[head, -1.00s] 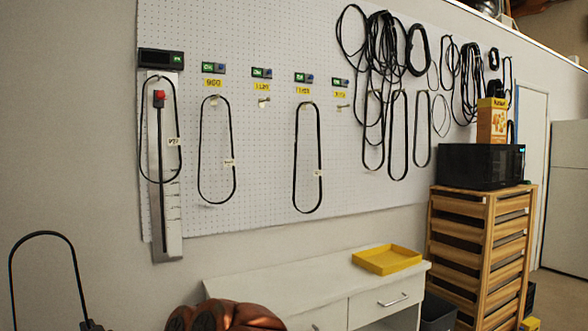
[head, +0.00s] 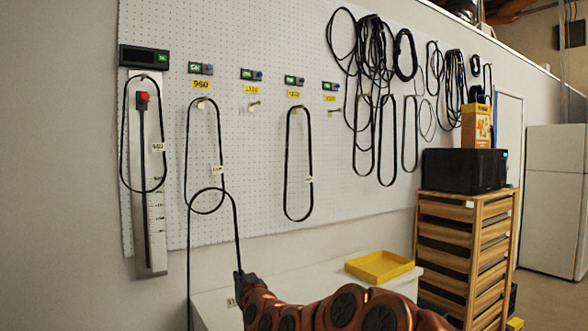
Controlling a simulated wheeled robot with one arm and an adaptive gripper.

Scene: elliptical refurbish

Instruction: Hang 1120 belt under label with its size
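My gripper (head: 239,279), at the lower middle of the head view, seems shut on a black belt (head: 215,189). The belt stands up from it as a tall loop, its left side running down out of the frame. Its top overlaps in the picture the lower end of the belt (head: 187,150) hanging under the 960 label (head: 202,84). A pale tag (head: 231,302) near the gripper is unreadable. The second yellow label (head: 251,90) seems to read 1120, and the peg (head: 253,106) under it is empty. The fingertips are too small to see clearly.
Another belt (head: 286,160) hangs under the third label; the fourth peg (head: 334,112) is bare. A belt (head: 123,150) loops around the gauge at left. Many belts hang at right. A white cabinet (head: 330,262) with a yellow tray (head: 379,267) stands below the pegboard.

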